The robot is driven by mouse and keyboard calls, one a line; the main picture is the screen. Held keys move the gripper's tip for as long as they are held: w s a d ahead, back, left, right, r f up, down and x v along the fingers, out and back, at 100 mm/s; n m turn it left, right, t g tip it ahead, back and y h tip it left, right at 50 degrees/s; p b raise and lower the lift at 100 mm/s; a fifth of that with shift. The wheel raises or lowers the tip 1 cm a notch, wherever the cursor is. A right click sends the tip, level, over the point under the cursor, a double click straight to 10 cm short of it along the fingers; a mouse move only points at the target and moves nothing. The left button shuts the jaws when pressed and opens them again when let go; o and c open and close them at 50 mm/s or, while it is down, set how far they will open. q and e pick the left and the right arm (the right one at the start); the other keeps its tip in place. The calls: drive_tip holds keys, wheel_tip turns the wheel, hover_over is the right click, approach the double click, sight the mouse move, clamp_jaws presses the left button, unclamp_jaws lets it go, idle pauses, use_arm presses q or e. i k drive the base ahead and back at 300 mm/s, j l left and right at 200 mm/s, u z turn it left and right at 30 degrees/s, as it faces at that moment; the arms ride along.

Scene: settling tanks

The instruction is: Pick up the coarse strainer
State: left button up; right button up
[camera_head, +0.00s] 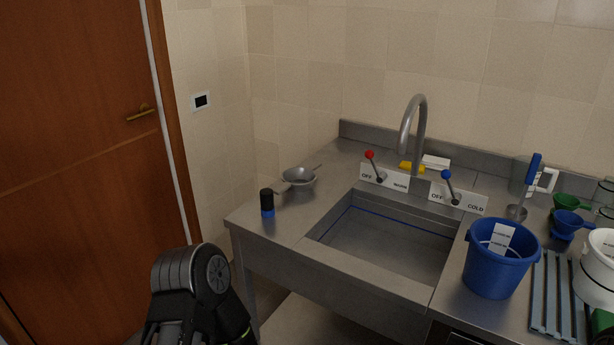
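A grey metal bowl-shaped strainer (299,178) with thin handles sticking out on two sides sits on the steel counter, left of the sink. It looks like the coarse strainer, but its mesh is too small to make out. A dark joint of my arm shows at the bottom left, below and apart from the counter. No gripper fingers are in view, and nothing touches the strainer.
A small black and blue container (267,203) stands near the strainer, by the counter's left edge. The sink basin (385,243), tap (418,135) and levers are to the right. A blue bucket (497,262) and slatted rack (553,295) stand farther right.

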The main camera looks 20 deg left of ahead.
sight(297, 179)
drive_tip(key=i+j+z, duration=0.15)
drive_tip(key=j+z, duration=0.2)
drive_tip(key=j, duration=0.5)
drive_tip(key=j+z, duration=0.35)
drive_tip(key=j, duration=0.55)
